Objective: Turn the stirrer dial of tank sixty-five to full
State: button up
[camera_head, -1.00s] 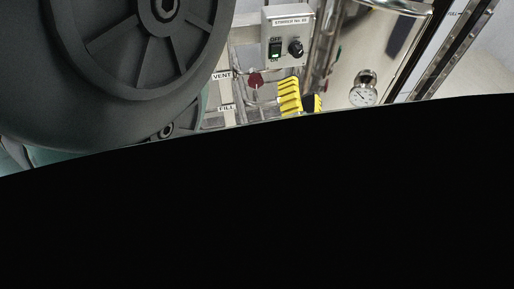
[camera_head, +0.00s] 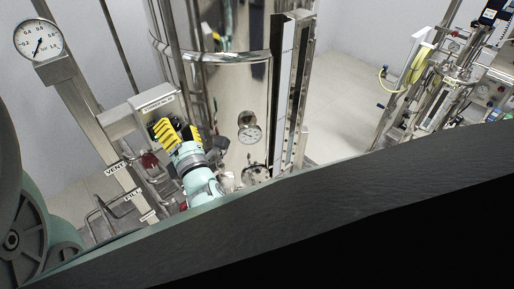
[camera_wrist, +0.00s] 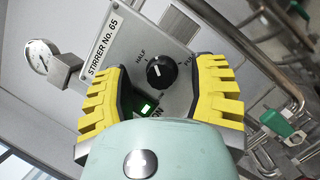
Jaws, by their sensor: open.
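The stirrer dial (camera_wrist: 160,73) is a round black knob on a grey plate marked STIRRER No. 65 (camera_wrist: 125,50). Its white mark points up and slightly left in the wrist view. A green-lit switch (camera_wrist: 146,107) sits below left of the dial, partly hidden by my gripper. In the head view my gripper (camera_head: 165,132) is at the front of the control box (camera_head: 150,103); the dial is hidden there.
A pressure gauge (camera_head: 39,40) on a post is at the left. VENT and FILL labels and a red valve handle (camera_head: 149,160) are below the box.

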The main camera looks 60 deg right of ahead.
jog(key=shift+s+d, duration=0.1)
grip_shut()
